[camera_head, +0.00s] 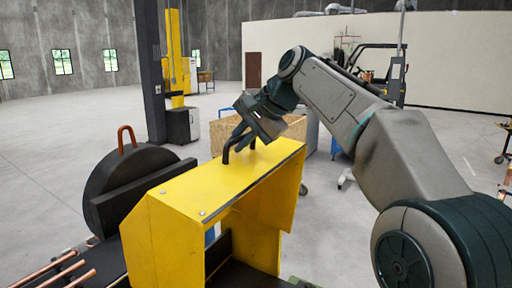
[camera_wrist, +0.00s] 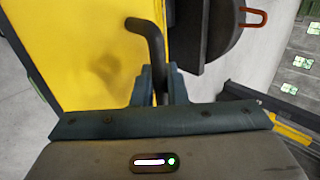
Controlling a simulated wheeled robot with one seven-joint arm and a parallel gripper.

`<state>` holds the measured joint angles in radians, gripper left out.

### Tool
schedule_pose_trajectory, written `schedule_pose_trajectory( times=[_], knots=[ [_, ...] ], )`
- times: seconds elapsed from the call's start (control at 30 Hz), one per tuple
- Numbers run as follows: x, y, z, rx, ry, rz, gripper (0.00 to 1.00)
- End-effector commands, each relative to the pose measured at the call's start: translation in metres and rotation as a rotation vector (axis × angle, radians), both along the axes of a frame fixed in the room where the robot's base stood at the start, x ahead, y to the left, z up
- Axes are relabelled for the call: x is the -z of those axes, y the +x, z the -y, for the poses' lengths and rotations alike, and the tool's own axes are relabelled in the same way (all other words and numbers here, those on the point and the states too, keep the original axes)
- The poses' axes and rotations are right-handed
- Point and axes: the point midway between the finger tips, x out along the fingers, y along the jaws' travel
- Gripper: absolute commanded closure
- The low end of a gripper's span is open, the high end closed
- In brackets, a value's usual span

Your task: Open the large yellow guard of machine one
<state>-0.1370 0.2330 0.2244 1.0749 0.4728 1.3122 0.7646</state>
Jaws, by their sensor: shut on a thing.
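The large yellow guard (camera_head: 225,190) stands in the lower middle of the head view, beside a dark round machine part. In the wrist view the guard (camera_wrist: 90,60) fills the upper left. A black bent handle (camera_head: 228,148) sits on its top; the handle (camera_wrist: 152,42) also shows in the wrist view. My gripper (camera_head: 245,140) is at the handle, above the guard's top face. In the wrist view my gripper's fingers (camera_wrist: 158,84) are shut around the lower part of the handle. Whether the guard is resting or lifted is hard to tell.
A black round part with an orange loop (camera_head: 127,138) is left of the guard. Copper tubes (camera_head: 55,270) lie at the lower left. A wooden crate (camera_head: 203,140) stands behind the guard. A dark column (camera_head: 152,70) rises behind. Open floor lies to the left.

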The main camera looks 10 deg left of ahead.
Motion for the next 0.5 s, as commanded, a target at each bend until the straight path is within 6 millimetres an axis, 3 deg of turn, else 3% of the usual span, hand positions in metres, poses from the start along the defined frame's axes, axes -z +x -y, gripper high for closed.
schedule_pose_trajectory(
  times=[0.2, 0.5],
  knots=[
    [-0.005, 0.001, -0.02, -0.014, -0.039, -0.02, 1.0],
    [-0.009, 0.001, -0.031, -0.019, -0.066, -0.033, 1.0]
  ],
)
